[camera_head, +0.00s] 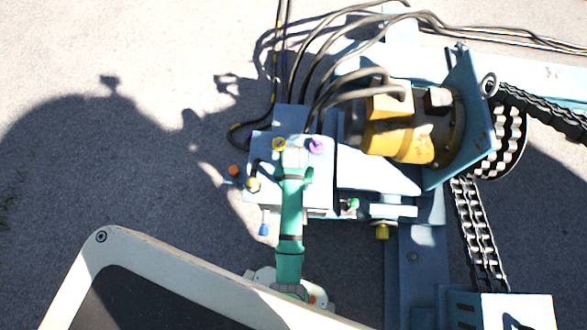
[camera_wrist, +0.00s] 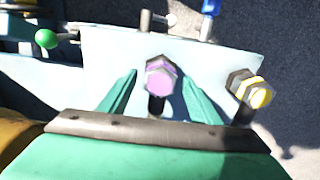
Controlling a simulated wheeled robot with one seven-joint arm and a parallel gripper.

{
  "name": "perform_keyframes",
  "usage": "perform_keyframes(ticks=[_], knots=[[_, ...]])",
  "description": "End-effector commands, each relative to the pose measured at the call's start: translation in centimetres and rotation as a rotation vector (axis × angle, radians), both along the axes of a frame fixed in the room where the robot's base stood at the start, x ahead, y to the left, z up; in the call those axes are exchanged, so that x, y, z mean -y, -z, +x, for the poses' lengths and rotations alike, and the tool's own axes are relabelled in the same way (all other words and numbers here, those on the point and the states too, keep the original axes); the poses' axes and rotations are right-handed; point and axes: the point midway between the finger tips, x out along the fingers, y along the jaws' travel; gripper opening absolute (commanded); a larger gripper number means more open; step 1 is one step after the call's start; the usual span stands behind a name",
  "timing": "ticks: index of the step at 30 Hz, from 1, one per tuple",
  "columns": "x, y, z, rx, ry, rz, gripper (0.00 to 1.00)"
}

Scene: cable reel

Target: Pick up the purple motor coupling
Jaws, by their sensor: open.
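The purple motor coupling (camera_head: 316,146) is a small hex-shaped fitting on top of the pale blue box of the cable reel machine. In the wrist view the purple coupling (camera_wrist: 159,78) stands near the middle, between and slightly beyond the tips of my green fingers. My gripper (camera_wrist: 158,92) is open, with one finger on each side of the coupling and a visible gap to both. In the head view my green arm reaches up over the box and my gripper (camera_head: 295,172) is just below the coupling.
A yellow coupling (camera_head: 279,144) sits left of the purple one, and another yellow fitting (camera_head: 253,185) lies lower left. A green-tipped fitting (camera_head: 353,203), an orange one (camera_head: 234,170) and a blue one (camera_head: 263,229) project from the box. The yellow motor (camera_head: 398,140) and black cables (camera_head: 308,75) crowd the right and top.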

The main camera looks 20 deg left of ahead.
Motion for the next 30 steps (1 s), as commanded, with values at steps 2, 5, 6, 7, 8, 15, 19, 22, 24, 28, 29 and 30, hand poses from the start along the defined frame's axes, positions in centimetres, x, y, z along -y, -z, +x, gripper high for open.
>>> perform_keyframes(ticks=[2, 5, 6, 7, 8, 15, 19, 22, 24, 28, 29, 30], knots=[[0.0, 0.4, 0.0, -0.001, 0.001, 0.0, 0.58], [0.1, 0.5, 0.0, 0.001, 0.001, 0.0, 0.58], [0.1, 0.5, 0.0, 0.001, 0.001, 0.0, 0.58], [0.1, 0.5, 0.0, 0.001, 0.001, 0.0, 0.58], [0.1, 0.5, 0.0, 0.001, 0.001, 0.0, 0.58], [0.1, 0.5, 0.0, 0.0, 0.001, 0.0, 0.09], [0.1, 0.4, 0.0, 0.0, 0.003, 0.001, 0.09], [0.1, 0.4, 0.0, 0.0, 0.003, 0.001, 0.09], [0.1, 0.4, 0.0, 0.001, 0.002, 0.0, 0.09], [-0.1, -0.2, 0.0, 0.002, -0.001, 0.001, 0.09], [-0.1, -0.4, 0.1, 0.003, -0.002, 0.001, 0.09], [-0.1, -0.8, 0.1, 0.004, -0.003, 0.001, 0.09]])
